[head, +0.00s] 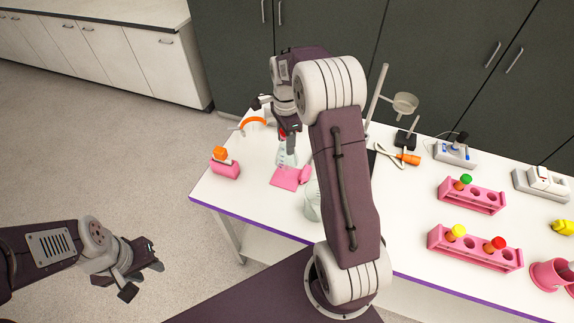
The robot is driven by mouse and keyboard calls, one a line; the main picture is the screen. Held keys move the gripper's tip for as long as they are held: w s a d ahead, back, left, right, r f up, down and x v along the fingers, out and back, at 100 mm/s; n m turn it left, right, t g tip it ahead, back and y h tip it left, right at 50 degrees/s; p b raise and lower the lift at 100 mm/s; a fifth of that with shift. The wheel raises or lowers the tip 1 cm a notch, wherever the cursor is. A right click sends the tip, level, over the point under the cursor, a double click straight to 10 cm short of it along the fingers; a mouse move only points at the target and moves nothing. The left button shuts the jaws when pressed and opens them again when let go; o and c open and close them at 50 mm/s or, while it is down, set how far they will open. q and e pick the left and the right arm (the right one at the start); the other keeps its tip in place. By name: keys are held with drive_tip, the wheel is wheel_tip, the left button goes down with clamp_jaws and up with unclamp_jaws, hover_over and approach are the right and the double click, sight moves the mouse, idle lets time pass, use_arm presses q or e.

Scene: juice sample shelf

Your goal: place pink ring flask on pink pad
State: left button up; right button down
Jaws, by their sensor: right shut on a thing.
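The clear conical flask (286,157) is at the left part of the white table, just behind the pink pad (284,179). A small red-pink patch shows at its neck; most of its top is hidden by my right gripper (281,128). That gripper points down and is shut on the flask's neck. The flask's base is close to the pad's back edge; I cannot tell whether it touches the pad or table. My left gripper (141,278) is open and empty, off the table over the floor at lower left.
A pink holder (226,171) with an orange cap stands left of the pad. A glass beaker (312,204) stands to its right, beside my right arm. Pink tube racks (474,249) and a pink cup (547,275) are at right. A metal stand (377,100) is behind.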

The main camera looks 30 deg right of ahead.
sight(287, 160)
drive_tip(key=shift+w+d, duration=0.3)
drive_tip(key=shift+w, duration=0.05)
drive_tip(key=shift+s+r, duration=0.1)
wheel_tip(287, 160, down, 5)
drive_tip(key=shift+s+a+f+p, duration=0.1)
drive_tip(key=shift+s+f+p, duration=0.1)
drive_tip(key=shift+p, duration=0.3)
drive_tip(key=shift+w+f, duration=0.2)
drive_tip(key=shift+f, duration=0.25)
drive_tip(key=f, duration=0.2)
drive_tip(key=shift+s+f+p, duration=0.2)
drive_tip(key=shift+f+p, duration=0.2)
drive_tip(key=shift+f, duration=0.3)
drive_tip(key=shift+w+f, duration=0.15)
drive_tip(key=shift+f, duration=0.1)
